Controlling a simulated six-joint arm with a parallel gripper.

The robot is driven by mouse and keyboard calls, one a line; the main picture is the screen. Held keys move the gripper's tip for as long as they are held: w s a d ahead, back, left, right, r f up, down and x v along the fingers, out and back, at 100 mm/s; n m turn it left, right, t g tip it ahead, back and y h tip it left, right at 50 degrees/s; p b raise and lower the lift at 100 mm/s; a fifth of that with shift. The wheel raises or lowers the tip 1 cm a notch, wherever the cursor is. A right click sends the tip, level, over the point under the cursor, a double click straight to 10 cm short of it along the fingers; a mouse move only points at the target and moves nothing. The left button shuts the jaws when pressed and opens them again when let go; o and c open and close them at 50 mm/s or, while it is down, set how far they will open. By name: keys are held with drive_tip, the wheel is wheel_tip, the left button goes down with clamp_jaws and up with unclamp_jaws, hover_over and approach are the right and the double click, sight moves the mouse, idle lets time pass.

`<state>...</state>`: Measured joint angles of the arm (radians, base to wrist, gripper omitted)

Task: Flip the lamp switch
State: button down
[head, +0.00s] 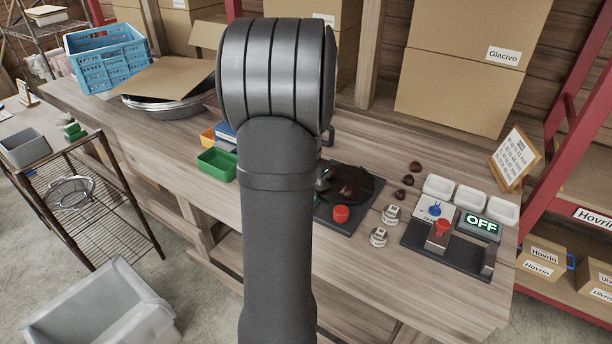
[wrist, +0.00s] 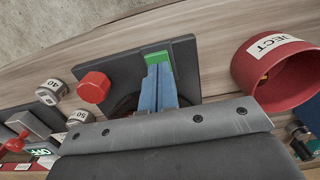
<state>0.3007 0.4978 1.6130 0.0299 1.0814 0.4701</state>
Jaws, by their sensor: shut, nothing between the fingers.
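A dark switch board (head: 455,252) lies at the right end of the bench. It carries a grey lever with a red knob (head: 441,228) and a sign (head: 481,225) lit "OFF". A small blue-topped piece (head: 435,209) stands on a pale label beside the sign; I cannot tell whether it is a switch. In the wrist view part of the board, with a grey slab (wrist: 33,123), shows at the lower left edge. My gripper (wrist: 158,58) is shut and empty, its blue fingers over another black board, apart from the switch board. In the head view my arm hides it.
That other black board (head: 338,222) bears a red knob (head: 341,214) and a dark round dish (head: 352,186). Numbered weights (head: 379,237), chestnuts (head: 415,166) and white trays (head: 438,187) lie nearby. A red cup (wrist: 250,75) is right in the wrist view. A card stand (head: 514,160) is behind.

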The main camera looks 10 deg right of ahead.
drive_tip(key=shift+f, duration=0.6)
drive_tip(key=shift+s+a+f, duration=0.1)
drive_tip(key=shift+s+f, duration=0.05)
drive_tip(key=shift+f, duration=0.1)
drive_tip(key=shift+w+d+r, duration=0.2)
drive_tip(key=shift+w+d, duration=0.4)
